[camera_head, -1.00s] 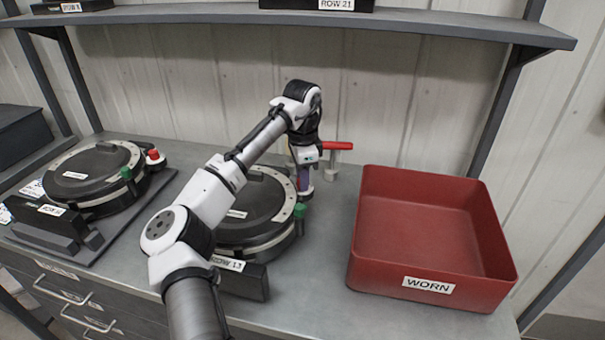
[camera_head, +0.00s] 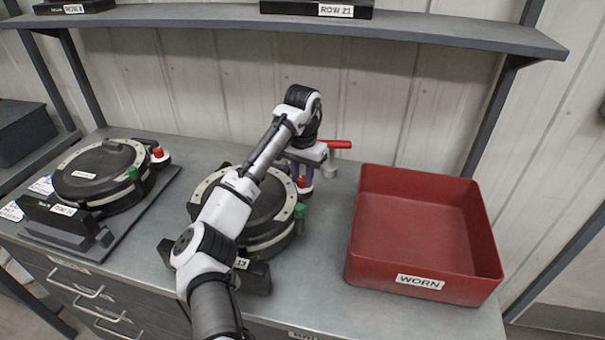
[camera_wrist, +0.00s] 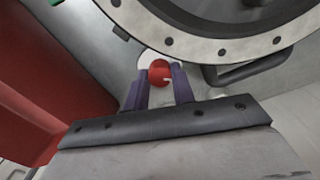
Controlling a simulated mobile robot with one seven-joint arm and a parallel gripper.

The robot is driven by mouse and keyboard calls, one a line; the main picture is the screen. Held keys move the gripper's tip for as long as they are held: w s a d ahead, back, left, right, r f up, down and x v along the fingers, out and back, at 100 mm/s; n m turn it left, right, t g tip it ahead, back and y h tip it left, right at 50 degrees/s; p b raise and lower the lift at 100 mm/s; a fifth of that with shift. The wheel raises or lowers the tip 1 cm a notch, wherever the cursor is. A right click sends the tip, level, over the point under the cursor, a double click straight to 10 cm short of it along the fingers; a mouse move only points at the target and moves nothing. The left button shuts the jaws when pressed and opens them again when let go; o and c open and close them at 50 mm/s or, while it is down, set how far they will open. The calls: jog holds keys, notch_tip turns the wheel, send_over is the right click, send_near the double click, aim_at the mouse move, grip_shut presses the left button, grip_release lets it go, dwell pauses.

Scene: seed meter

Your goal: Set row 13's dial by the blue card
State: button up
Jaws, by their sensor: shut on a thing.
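Row 13's seed meter (camera_head: 255,205) is a round black unit with a pale drilled rim, partly hidden behind my arm. Its dial, a red knob (camera_wrist: 158,73) on a white disc, sits by the rim; in the head view the dial (camera_head: 305,190) is mostly covered by my gripper. My gripper (camera_wrist: 161,84) has its purple fingers on either side of the red knob and is shut on it. In the head view my gripper (camera_head: 300,175) points down at the meter's back right. I cannot make out a blue card.
A red WORN bin (camera_head: 420,283) stands close to the right. A red-handled clamp (camera_head: 335,145) stands behind my gripper. A green knob (camera_head: 299,210) is on the meter's right rim. Another meter (camera_head: 100,172) with its own red knob stands left. A shelf (camera_head: 420,32) crosses above.

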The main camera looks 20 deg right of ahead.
aim_at(302, 179)
jog(key=shift+n, duration=0.7)
jog(key=o, duration=1)
jog(key=shift+r, duration=0.1)
jog(key=shift+r+b, duration=0.4)
jog(key=shift+r, duration=3.25)
